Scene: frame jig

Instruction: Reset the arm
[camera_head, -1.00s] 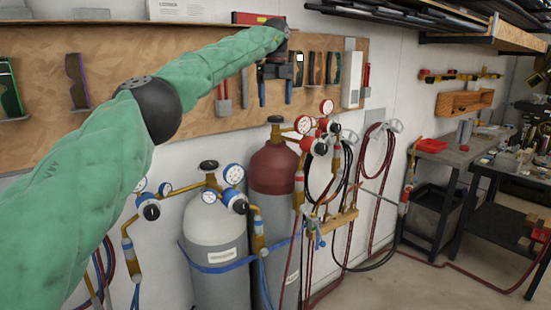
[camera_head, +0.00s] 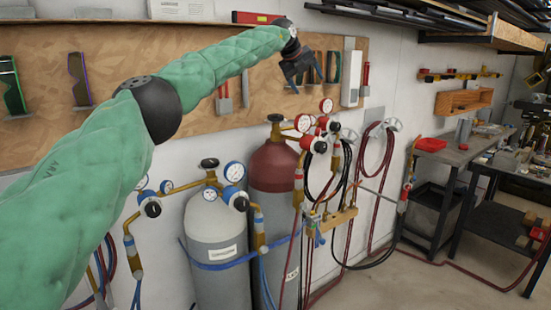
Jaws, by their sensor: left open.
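My left arm, in a green padded sleeve with black joints, reaches in from the left across the head view. My left gripper (camera_head: 301,72) is at its end, dark grey, in front of the wooden tool board (camera_head: 200,70). It is open and tilted, its fingers pointing down and to the right. I see nothing between the fingers. My right gripper is not in view.
Two gas cylinders, one grey (camera_head: 216,240) and one with a red top (camera_head: 275,170), stand below the arm with gauges and hoses. A dark workbench (camera_head: 447,155) is at the right. Shelving (camera_head: 440,22) hangs at the upper right. Bare floor shows at the lower right.

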